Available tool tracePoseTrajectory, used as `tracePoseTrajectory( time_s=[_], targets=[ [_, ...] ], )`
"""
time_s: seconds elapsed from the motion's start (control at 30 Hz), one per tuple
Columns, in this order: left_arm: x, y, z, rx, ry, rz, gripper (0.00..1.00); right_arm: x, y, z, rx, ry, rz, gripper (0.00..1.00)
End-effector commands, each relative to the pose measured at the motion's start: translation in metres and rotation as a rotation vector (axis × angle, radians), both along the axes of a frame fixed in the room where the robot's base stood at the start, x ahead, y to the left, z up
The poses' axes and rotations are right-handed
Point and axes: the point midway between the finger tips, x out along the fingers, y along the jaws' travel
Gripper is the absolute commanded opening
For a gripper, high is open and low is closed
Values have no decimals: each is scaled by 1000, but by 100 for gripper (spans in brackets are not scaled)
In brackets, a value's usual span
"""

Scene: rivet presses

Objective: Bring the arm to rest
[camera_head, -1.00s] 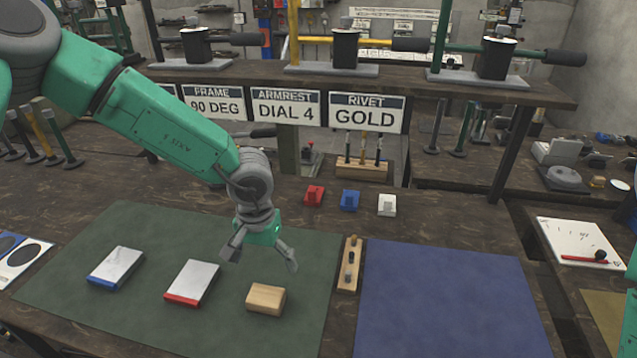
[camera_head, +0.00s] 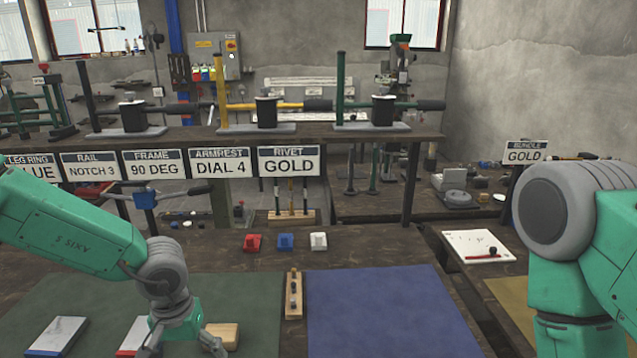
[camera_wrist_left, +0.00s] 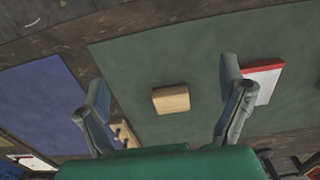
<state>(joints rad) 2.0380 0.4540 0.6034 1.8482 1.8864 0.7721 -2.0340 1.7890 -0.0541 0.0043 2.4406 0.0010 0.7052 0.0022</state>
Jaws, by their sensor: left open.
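My left arm reaches in from the left in the head view. Its gripper (camera_head: 182,343) is open and empty over the green mat (camera_head: 245,295). A light wooden block (camera_head: 223,335) lies on the mat, just right of the gripper in the head view. In the left wrist view the block (camera_wrist_left: 171,99) shows between the spread fingers of the gripper (camera_wrist_left: 165,80), apart from both. My right arm (camera_head: 570,260) stands at the right edge of the head view; its gripper is out of the frame.
White blocks with a red edge (camera_head: 131,336) and a blue edge (camera_head: 58,334) lie on the mat. A wooden holder (camera_head: 294,295) stands beside the bare blue mat (camera_head: 385,310). Red (camera_head: 252,243), blue (camera_head: 286,242) and white (camera_head: 318,241) pieces sit behind. Presses line the raised shelf (camera_head: 300,132).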

Motion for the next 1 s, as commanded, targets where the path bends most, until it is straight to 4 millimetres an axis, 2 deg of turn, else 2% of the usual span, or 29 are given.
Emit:
tracePoseTrajectory(
  time_s=[0.37,0.67,0.83,1.0],
  targets=[
    [-31,21,-44,157,-38,5,89,0,0,0,0,-1,1,40],
    [-79,51,-91,263,-118,-17,89,0,0,0,0,0,0,40],
    [-133,64,-123,252,-167,-55,89,0,0,0,0,0,0,40],
    [-196,63,-139,160,-148,-67,89,0,0,0,0,0,1,40]
  ],
)
